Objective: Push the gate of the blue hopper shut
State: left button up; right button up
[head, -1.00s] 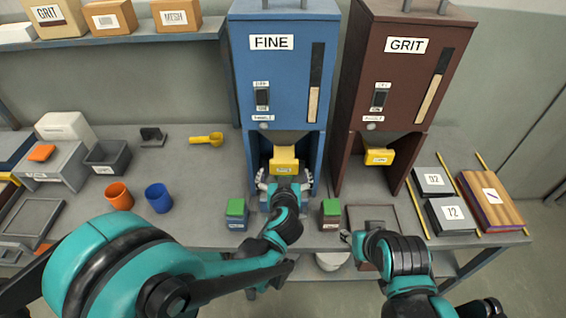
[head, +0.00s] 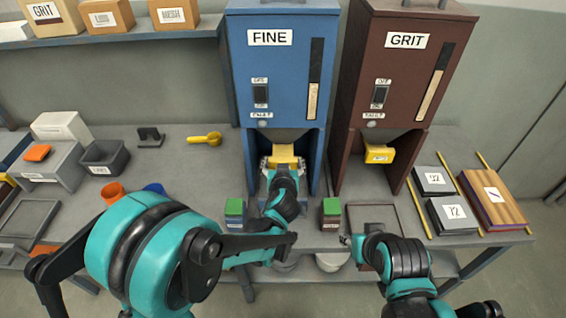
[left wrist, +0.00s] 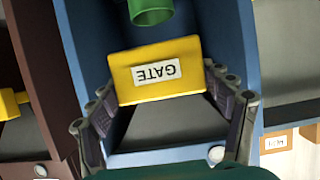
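The blue hopper (head: 275,75), labelled FINE, stands on the bench. Its yellow gate (head: 283,152) sits below the funnel, partly hidden by my left gripper (head: 281,164). In the left wrist view the gate (left wrist: 185,53) shows its GATE label upside down. My left gripper (left wrist: 160,84) is open, with one finger on each side of the gate and nothing seen held. Whether a finger or the palm touches the gate I cannot tell. My right gripper (head: 346,240) is low at the bench's front edge, too small to read.
The brown GRIT hopper (head: 405,80) with its own yellow gate (head: 379,153) stands to the right. Green-topped boxes (head: 235,213) (head: 331,213) flank my left forearm. A green tube (left wrist: 150,10) shows beyond the gate in the left wrist view.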

pick_arm(q)
jog(key=shift+c, duration=0.8)
jog(key=w, duration=0.4)
jog(key=shift+w+r, duration=0.1)
jog(key=shift+w, duration=0.3)
jog(key=o, duration=1.3)
jog(key=shift+c, duration=0.2)
jog(key=o, duration=0.4)
jog(key=shift+w, duration=0.1)
jog(key=shift+o, duration=0.2)
